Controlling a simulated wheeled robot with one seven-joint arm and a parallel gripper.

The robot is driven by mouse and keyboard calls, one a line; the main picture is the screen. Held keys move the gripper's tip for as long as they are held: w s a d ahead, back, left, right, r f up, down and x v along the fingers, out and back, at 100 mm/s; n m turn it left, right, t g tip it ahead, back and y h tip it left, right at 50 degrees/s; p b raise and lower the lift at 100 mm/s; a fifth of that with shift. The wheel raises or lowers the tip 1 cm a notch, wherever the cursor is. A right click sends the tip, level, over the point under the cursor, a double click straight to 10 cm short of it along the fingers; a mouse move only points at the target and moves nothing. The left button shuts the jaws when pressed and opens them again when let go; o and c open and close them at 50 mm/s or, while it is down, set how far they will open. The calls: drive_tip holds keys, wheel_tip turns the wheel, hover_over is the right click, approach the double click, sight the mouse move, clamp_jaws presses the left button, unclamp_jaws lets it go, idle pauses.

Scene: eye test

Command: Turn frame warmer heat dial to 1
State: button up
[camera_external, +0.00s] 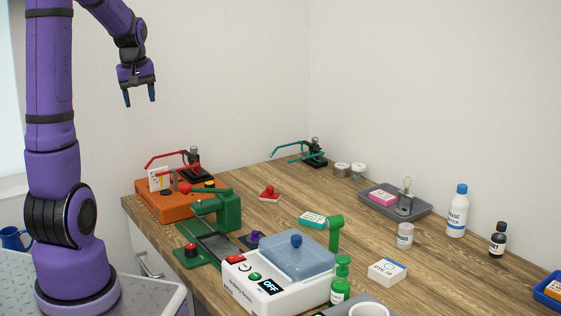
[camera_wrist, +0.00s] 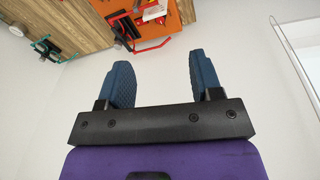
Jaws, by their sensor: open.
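My gripper (camera_external: 140,98) is open and empty, held high in the air at the upper left, well above the table. In the wrist view its two blue fingers (camera_wrist: 162,75) are apart with nothing between them. An orange box-shaped device (camera_external: 172,207) stands at the table's left end and may be the frame warmer. It carries a white marked card (camera_external: 159,178), a dark round part that may be a dial, and a red part. The dial's setting is too small to read. Part of the orange device (camera_wrist: 174,27) shows at the top of the wrist view.
A green press (camera_external: 228,212) stands beside the orange device. A white machine (camera_external: 290,290) with an OFF display is in front. Red and teal wire-armed stands are behind. A grey tray (camera_external: 420,211) and bottles (camera_external: 457,212) stand at the right. Air around my gripper is clear.

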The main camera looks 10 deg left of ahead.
drive_tip(key=w+a+f+n+g, duration=0.1)
drive_tip(key=w+a+f+n, duration=0.15)
drive_tip(key=w+f, duration=0.65)
drive_tip(key=n+g, duration=0.1)
drive_tip(key=n, duration=0.1)
approach(152, 178)
wheel_tip(152, 178, down, 9)
drive_tip(key=shift+d+f, duration=0.1)
drive_tip(key=shift+f, duration=0.1)
drive_tip(key=c, duration=0.9)
